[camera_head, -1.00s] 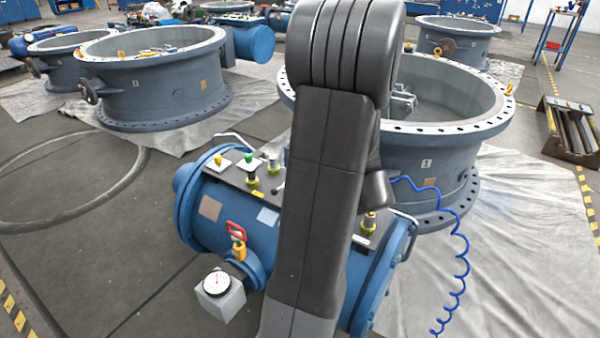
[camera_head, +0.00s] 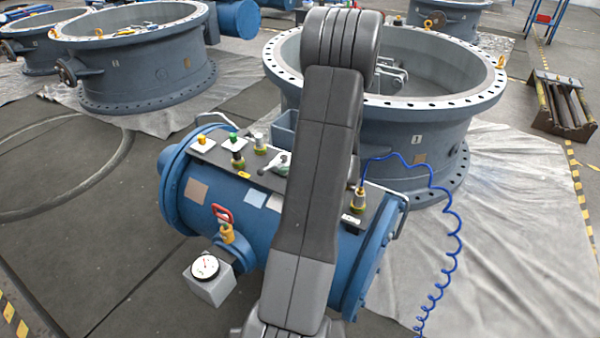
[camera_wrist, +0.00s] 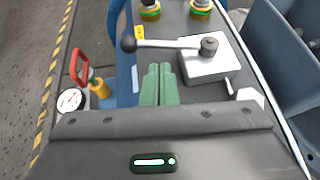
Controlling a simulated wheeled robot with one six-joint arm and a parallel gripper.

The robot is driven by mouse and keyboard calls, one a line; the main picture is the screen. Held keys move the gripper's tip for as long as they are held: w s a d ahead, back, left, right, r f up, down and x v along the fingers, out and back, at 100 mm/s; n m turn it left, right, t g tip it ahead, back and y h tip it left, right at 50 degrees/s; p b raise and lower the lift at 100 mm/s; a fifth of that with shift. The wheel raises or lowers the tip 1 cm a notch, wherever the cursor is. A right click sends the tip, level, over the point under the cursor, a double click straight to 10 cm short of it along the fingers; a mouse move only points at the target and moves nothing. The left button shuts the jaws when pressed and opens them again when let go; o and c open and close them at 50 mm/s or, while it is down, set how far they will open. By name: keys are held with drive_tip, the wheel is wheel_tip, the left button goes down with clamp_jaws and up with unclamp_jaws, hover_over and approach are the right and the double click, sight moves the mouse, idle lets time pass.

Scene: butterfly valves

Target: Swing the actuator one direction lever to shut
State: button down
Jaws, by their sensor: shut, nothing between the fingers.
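The actuator (camera_head: 240,205) is a blue cylinder with a dark top panel. Its direction lever (camera_wrist: 165,44) is a metal bar with a black ball knob (camera_wrist: 128,44). The bar runs from a pivot on a silver block (camera_wrist: 205,66) out to the left in the wrist view. In the head view the knob (camera_head: 261,172) shows just left of my arm. My gripper (camera_wrist: 158,70) has green fingers, shut together and empty. In the wrist view the fingertips appear just below the lever bar, between knob and block; contact cannot be told. My arm hides the gripper's body in the head view.
A red-handled valve (camera_head: 222,214) and a white gauge (camera_head: 206,267) stand at the actuator's front left. Yellow and green buttons (camera_head: 236,144) stand on the panel. A coiled blue hose (camera_head: 455,220) hangs right. A large grey valve ring (camera_head: 400,140) stands behind.

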sight(269, 167)
drive_tip(key=shift+w+a+f, duration=0.25)
drive_tip(key=shift+w+a, duration=0.85)
drive_tip(key=shift+a, duration=0.15)
drive_tip(key=shift+w+a+f+m+t+h+b, duration=0.2)
drive_tip(key=shift+a+m+t+h+b, duration=0.4)
drive_tip(key=shift+b, duration=0.55)
drive_tip(key=shift+w+a+m+t+h+b, duration=0.15)
drive_tip(key=shift+a+m+t+h+b, duration=0.25)
drive_tip(key=shift+m+h+b, duration=0.35)
drive_tip(key=shift+w+a+r, duration=0.2)
drive_tip(key=shift+w+a, duration=0.15)
